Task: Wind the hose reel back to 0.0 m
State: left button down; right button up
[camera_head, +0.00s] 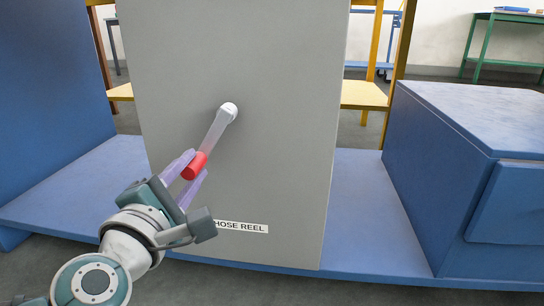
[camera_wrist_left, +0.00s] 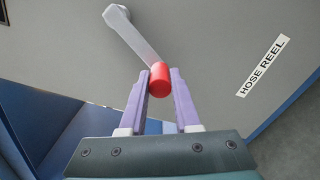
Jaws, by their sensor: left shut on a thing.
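The hose reel is a grey upright panel (camera_head: 270,130) with a white crank arm (camera_head: 216,128) on its front. The crank's hub (camera_head: 229,111) is at the upper right end of the arm, and a red knob (camera_head: 194,166) is at the lower left end. My left gripper (camera_head: 187,174) is shut on the red knob, with a purple finger on each side. In the left wrist view the red knob (camera_wrist_left: 159,79) sits between the fingertips. A label (camera_head: 241,227) reading HOSE REEL is low on the panel. No length readout shows. My right gripper is not in view.
A blue base shelf (camera_head: 370,215) runs below and behind the panel. A blue cabinet (camera_head: 450,160) stands at the right, and a blue wall (camera_head: 45,90) at the left. Yellow shelving (camera_head: 364,95) and a green table (camera_head: 505,18) are behind.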

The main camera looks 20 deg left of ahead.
pick_arm(q)
jog(key=c, duration=0.6)
grip_release()
jog(key=p+v, duration=0.3)
jog(key=v, duration=0.7)
jog(key=shift+a, duration=0.1)
